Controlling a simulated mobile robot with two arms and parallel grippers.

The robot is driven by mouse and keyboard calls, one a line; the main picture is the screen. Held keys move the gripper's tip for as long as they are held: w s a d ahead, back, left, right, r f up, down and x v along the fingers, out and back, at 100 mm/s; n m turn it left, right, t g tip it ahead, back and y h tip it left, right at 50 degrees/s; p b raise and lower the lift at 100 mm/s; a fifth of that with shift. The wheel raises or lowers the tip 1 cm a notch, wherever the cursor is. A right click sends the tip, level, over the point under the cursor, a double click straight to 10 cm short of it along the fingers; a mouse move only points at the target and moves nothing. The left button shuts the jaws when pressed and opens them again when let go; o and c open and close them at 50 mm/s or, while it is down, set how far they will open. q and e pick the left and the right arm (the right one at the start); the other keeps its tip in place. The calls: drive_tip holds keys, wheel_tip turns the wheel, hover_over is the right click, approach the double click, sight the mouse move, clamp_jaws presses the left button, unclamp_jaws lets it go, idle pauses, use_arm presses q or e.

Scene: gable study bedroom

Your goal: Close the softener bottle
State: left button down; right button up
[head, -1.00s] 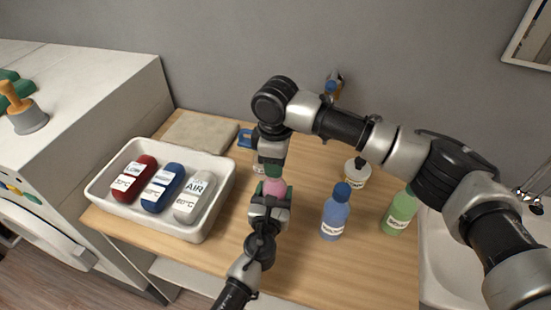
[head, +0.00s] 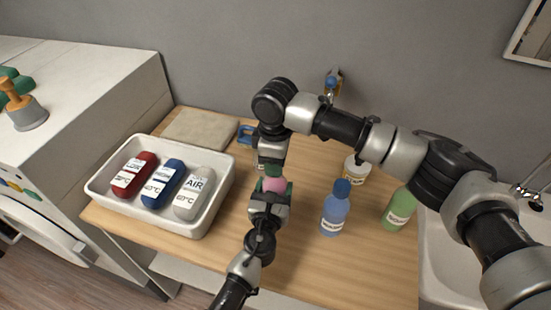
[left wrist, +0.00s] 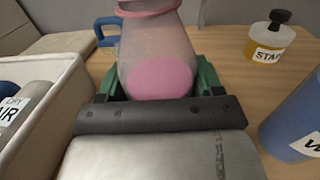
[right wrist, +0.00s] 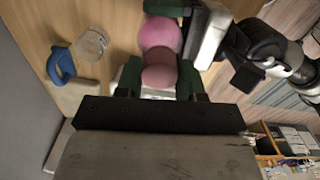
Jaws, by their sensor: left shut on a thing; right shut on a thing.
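The pink softener bottle (head: 274,185) is between the green fingers of my left gripper (head: 275,188), which is shut on it above the table. In the left wrist view the bottle (left wrist: 155,60) narrows upward, with a pink patch low on it and a darker pink ring at the top. My right gripper (head: 270,168) is just behind it in the head view. In the right wrist view its fingers (right wrist: 160,80) are shut on a darker pink cap (right wrist: 159,76), directly against or very close to the bottle (right wrist: 160,35). Whether the cap is seated cannot be told.
A white tray (head: 100,187) with red, blue and grey bottles stands left. A blue bottle (head: 335,210) and green bottle (head: 399,208) stand right, with a labelled jar (head: 356,172) behind. A clear round container (right wrist: 93,44) and blue-handled item (right wrist: 60,64) are near my right gripper.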

drive_tip(key=m, duration=0.4)
drive_tip(key=shift+s+a, duration=0.1)
drive_tip(key=m, duration=0.8)
drive_tip(key=shift+a, duration=0.1)
drive_tip(key=m, duration=0.9)
drive_tip(key=shift+a, duration=0.1)
drive_tip(key=m, duration=1.4)
drive_tip(key=shift+w+m, duration=0.25)
drive_tip(key=shift+m, duration=0.05)
drive_tip(key=o, duration=0.9)
